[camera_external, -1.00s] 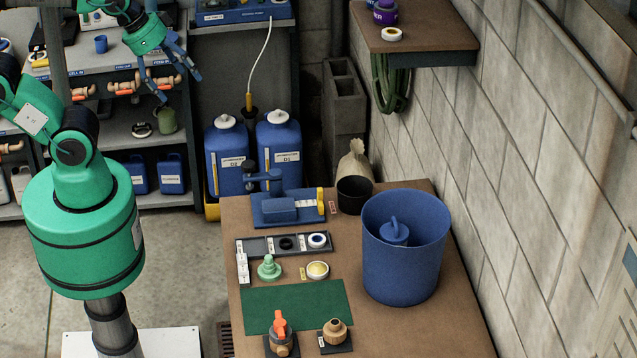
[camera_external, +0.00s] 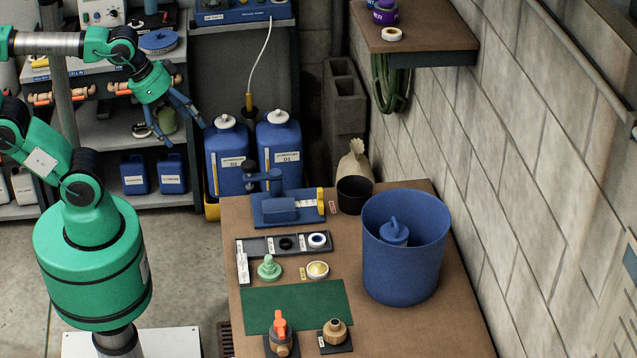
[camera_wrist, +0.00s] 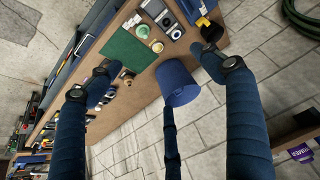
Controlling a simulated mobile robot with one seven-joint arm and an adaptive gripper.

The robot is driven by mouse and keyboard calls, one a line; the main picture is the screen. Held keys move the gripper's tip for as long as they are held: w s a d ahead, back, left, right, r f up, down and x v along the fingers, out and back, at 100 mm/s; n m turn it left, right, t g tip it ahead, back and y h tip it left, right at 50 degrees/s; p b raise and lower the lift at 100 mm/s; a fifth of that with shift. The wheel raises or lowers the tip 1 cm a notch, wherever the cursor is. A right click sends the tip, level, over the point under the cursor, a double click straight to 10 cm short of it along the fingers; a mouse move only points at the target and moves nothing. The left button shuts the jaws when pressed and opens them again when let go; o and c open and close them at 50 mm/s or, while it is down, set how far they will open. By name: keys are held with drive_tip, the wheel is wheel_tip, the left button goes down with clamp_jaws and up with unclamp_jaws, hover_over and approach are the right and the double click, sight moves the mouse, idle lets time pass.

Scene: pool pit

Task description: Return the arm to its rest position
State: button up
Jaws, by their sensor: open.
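My gripper (camera_external: 176,124) has blue fingers on a green wrist and shows at the upper left of the external view. It hangs in the air in front of the back shelves, left of the blue D2 container. Its fingers are spread and nothing is between them. In the wrist view the fingers of my gripper (camera_wrist: 150,85) are also wide apart, with the workbench seen beyond them. My green arm rises from its column at the left and bends over toward the gripper.
The workbench (camera_external: 450,322) holds a large blue bucket (camera_external: 403,262), a green mat (camera_external: 297,306), a valve with an orange handle (camera_external: 280,330) and a blue vise-like fixture (camera_external: 288,207). Blue containers (camera_external: 279,150) stand behind it. A wall shelf (camera_external: 440,40) is upper right. Floor (camera_external: 190,265) left of the bench is clear.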

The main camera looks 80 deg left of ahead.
drive_tip(key=shift+f+b, duration=1.45)
drive_tip(key=shift+f, duration=0.6)
